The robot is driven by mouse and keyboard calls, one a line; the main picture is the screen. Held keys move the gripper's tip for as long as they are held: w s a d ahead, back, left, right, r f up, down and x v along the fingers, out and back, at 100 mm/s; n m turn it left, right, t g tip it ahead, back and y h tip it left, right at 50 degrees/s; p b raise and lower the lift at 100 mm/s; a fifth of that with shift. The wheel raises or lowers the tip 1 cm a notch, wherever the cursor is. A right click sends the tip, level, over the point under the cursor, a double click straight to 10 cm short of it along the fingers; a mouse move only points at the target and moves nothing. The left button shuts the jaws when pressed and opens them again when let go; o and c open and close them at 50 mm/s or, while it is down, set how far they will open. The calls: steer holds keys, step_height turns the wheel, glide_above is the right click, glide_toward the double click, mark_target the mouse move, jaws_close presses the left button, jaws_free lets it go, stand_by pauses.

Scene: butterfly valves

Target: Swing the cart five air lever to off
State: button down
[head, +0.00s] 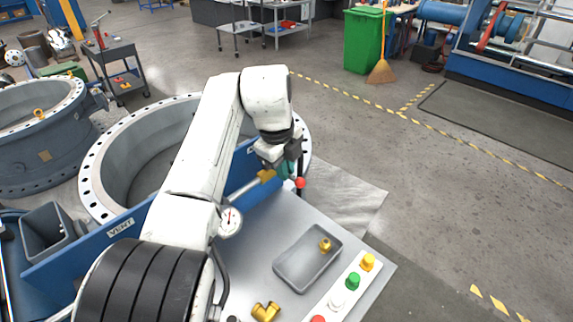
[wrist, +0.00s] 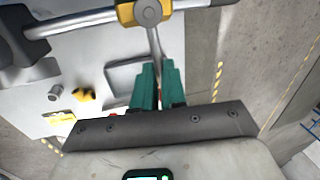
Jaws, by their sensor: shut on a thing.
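The air valve (head: 266,176) is a brass body on a pale pipe along the cart's blue panel; it also shows at the top of the wrist view (wrist: 148,12). Its thin grey lever (wrist: 154,42) runs from the valve down between my gripper's teal fingers (wrist: 157,80). My gripper (head: 286,170) is shut on the lever, just right of the valve in the head view. A red tip (head: 300,183) shows beside the fingers; I cannot tell whether it belongs to the lever. The lever's far end is hidden by the fingers. No cart number is readable.
The grey cart top (head: 255,245) holds a tray (head: 290,272) with a brass fitting, a brass elbow (head: 265,311) and a strip of coloured knobs (head: 353,281). A gauge (head: 230,221) stands near my arm. A large flanged ring (head: 100,185) lies behind the blue panel (head: 95,246).

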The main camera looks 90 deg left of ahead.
steer(key=shift+s+d+m, duration=0.1)
steer(key=shift+d+m, duration=0.05)
steer(key=shift+m, duration=0.25)
steer(key=c, duration=1.2)
jaws_free()
steer(key=shift+s, duration=0.1)
steer(key=r, duration=0.3)
steer(key=s+d+r+b, duration=0.1)
steer(key=r, duration=0.3)
steer(key=r+b, duration=0.1)
steer(key=r, duration=0.2)
steer(key=shift+s+d+r, duration=0.25)
steer(key=shift+r, duration=0.05)
